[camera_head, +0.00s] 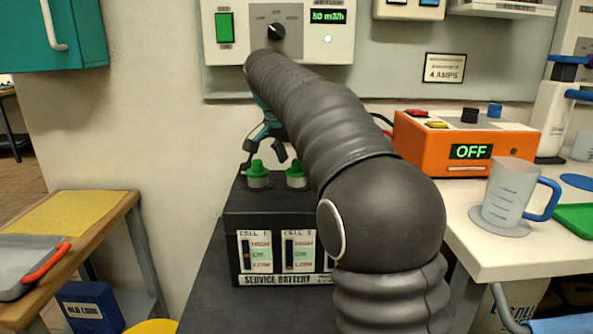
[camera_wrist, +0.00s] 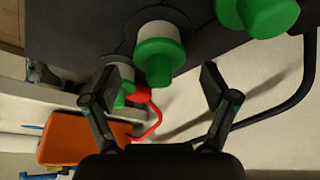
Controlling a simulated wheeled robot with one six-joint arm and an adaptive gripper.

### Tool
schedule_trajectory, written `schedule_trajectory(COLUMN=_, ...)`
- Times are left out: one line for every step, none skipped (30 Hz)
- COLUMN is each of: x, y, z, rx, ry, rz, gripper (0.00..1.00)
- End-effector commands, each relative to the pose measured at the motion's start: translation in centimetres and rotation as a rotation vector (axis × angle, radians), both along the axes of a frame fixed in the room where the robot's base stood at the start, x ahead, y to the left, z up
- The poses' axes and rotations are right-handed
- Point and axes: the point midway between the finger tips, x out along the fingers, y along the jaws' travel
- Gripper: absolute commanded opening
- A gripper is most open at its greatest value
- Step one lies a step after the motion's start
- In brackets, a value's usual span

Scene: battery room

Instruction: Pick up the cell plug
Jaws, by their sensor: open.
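The black service battery (camera_head: 275,217) stands on a dark surface, with green-topped cell plugs on its top. One plug (camera_head: 258,172) is at the left and another (camera_head: 296,178) is beside it, partly hidden by my arm. My gripper (camera_head: 264,152) is open just above and behind the left plug, pointing down. In the wrist view, a plug (camera_wrist: 159,62) appears between the open, empty fingers (camera_wrist: 164,82), apart from both. A second plug (camera_wrist: 258,14) is at the upper right, and a third (camera_wrist: 123,94) is partly behind the left finger.
An orange charger (camera_head: 465,143) reading OFF and a measuring jug (camera_head: 508,195) stand on the right bench. A red cable part (camera_wrist: 150,112) and a black cable (camera_wrist: 296,95) lie near the battery. A grey tray (camera_head: 28,262) sits on the left table.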

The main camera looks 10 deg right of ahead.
Motion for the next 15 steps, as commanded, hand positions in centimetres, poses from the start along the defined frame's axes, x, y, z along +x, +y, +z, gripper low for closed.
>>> schedule_trajectory(x=0.02, y=-0.12, z=-0.25, rx=0.001, ry=0.001, rz=-0.001, gripper=0.85)
schedule_trajectory(x=0.04, y=-0.15, z=-0.35, rx=0.001, ry=0.001, rz=-0.001, gripper=0.85)
schedule_trajectory(x=0.07, y=-0.17, z=-0.43, rx=0.001, ry=0.001, rz=-0.001, gripper=0.85)
schedule_trajectory(x=0.08, y=-0.17, z=-0.45, rx=0.000, ry=0.000, rz=0.000, gripper=0.85)
schedule_trajectory(x=0.08, y=-0.17, z=-0.45, rx=0.000, ry=0.000, rz=0.000, gripper=0.85)
schedule_trajectory(x=0.09, y=-0.16, z=-0.44, rx=0.000, ry=0.000, rz=0.000, gripper=0.85)
schedule_trajectory(x=0.09, y=-0.16, z=-0.44, rx=0.000, ry=0.000, rz=0.000, gripper=0.85)
schedule_trajectory(x=0.09, y=-0.16, z=-0.44, rx=0.000, ry=0.000, rz=0.000, gripper=0.85)
schedule_trajectory(x=0.08, y=-0.16, z=-0.43, rx=0.000, ry=0.000, rz=0.000, gripper=0.83)
schedule_trajectory(x=0.08, y=-0.16, z=-0.43, rx=0.000, ry=0.000, rz=0.000, gripper=0.75)
schedule_trajectory(x=0.09, y=-0.15, z=-0.44, rx=0.000, ry=0.000, rz=0.000, gripper=0.68)
schedule_trajectory(x=0.09, y=-0.15, z=-0.44, rx=0.000, ry=0.000, rz=0.000, gripper=0.58)
schedule_trajectory(x=0.09, y=-0.15, z=-0.44, rx=0.000, ry=0.000, rz=0.000, gripper=0.50)
schedule_trajectory(x=0.09, y=-0.15, z=-0.44, rx=0.000, ry=0.000, rz=0.000, gripper=0.43)
schedule_trajectory(x=0.09, y=-0.15, z=-0.44, rx=0.000, ry=0.000, rz=0.000, gripper=0.36)
